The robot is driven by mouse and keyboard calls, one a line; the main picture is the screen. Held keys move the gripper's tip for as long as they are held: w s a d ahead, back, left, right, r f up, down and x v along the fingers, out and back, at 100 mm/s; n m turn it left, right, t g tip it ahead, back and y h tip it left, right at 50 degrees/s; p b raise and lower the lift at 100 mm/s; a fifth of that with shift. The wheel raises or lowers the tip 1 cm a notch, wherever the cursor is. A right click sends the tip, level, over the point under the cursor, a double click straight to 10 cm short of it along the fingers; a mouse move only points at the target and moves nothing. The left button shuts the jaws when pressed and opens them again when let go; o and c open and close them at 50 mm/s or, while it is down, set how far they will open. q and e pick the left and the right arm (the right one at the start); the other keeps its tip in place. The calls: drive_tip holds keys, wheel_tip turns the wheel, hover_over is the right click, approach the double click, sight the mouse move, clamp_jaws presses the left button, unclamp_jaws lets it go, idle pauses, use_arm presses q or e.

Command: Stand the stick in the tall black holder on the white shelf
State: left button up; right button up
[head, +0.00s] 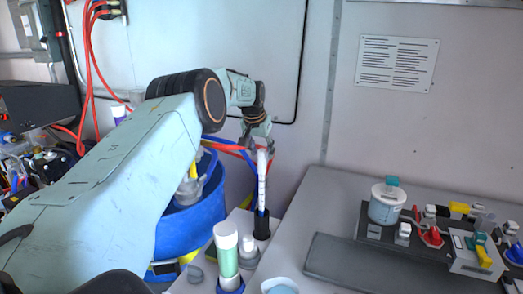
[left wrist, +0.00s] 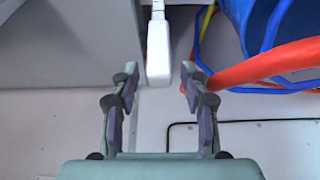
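The white stick (head: 262,180) stands upright in the head view, its lower end at the mouth of the black holder (head: 262,226) on the white shelf (head: 210,262). It looks to be inside the holder, but its foot is hidden. My left gripper (head: 257,143) is above the stick's top end, fingers pointing down. In the left wrist view my left gripper (left wrist: 159,75) is open, and the stick's white end (left wrist: 158,55) shows between the fingertips, touching neither finger visibly. My right gripper is not in view.
A green-and-white tube (head: 227,255) and a small white bottle (head: 248,250) stand near the holder. A blue barrel (head: 195,222) with red and blue hoses is behind left. A grey table (head: 335,205) at right carries a lidded jar (head: 386,203) and several fittings.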

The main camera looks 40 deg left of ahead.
use_arm(q)
drive_tip(key=shift+w+d+f, duration=0.1)
drive_tip(key=shift+w, duration=0.1)
drive_tip(key=v, duration=1.2)
drive_tip(key=shift+w+d, duration=0.1)
idle(0.4)
idle(0.4)
